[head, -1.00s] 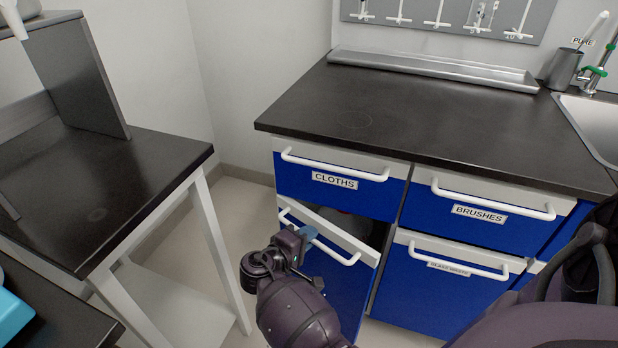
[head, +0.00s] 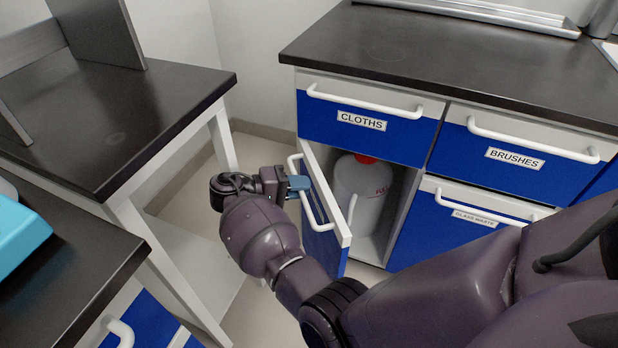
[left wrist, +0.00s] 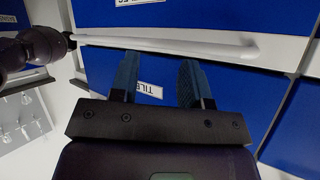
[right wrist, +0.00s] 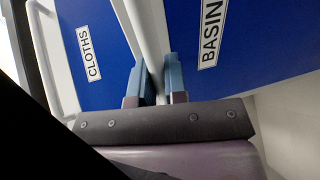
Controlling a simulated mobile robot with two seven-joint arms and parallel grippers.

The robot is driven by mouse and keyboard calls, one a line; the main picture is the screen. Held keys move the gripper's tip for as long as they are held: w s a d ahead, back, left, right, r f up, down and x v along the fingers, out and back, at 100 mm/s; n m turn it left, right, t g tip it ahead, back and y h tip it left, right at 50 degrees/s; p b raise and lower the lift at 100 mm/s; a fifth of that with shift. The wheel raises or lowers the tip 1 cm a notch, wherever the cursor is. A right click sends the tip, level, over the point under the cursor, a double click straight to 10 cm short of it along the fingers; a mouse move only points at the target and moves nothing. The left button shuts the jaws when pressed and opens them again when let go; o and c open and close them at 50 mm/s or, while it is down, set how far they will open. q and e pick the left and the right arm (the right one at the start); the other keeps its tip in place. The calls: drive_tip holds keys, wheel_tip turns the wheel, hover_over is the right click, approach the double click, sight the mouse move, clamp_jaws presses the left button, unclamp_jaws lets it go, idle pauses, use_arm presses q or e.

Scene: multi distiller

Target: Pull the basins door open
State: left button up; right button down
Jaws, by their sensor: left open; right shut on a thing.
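The basins door (head: 322,238) is a blue panel with a white top edge, swung outward on its left side below the CLOTHS drawer. My right gripper (head: 297,187) is shut on its white handle (head: 319,211) at the outer face. The right wrist view shows the fingers (right wrist: 157,78) around the white bar, beside the label starting BASIN (right wrist: 210,34). My left gripper (left wrist: 160,75) shows only in the left wrist view, open and empty, near a white handle bar (left wrist: 165,44) and a blue front.
A white bottle with a red cap (head: 365,190) stands inside the opened cupboard. The CLOTHS drawer (head: 375,124), BRUSHES drawer (head: 520,156) and GLASS WASTE front (head: 440,245) are closed. A black-topped table (head: 110,110) stands left, with a floor gap between.

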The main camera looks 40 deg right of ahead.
use_arm(q)
drive_tip(key=shift+a, duration=0.2)
use_arm(e)
drive_tip(key=shift+w+a+f+m+g+y, duration=0.1)
drive_tip(key=shift+w+a+m+g+y, duration=0.1)
drive_tip(key=shift+a+m+g+y, duration=0.15)
use_arm(q)
drive_tip(key=shift+r, duration=0.1)
use_arm(e)
drive_tip(key=c, duration=1.2)
unclamp_jaws()
drive_tip(key=shift+o, duration=0.2)
use_arm(q)
drive_tip(key=shift+a, duration=0.15)
use_arm(e)
drive_tip(key=shift+w, duration=0.1)
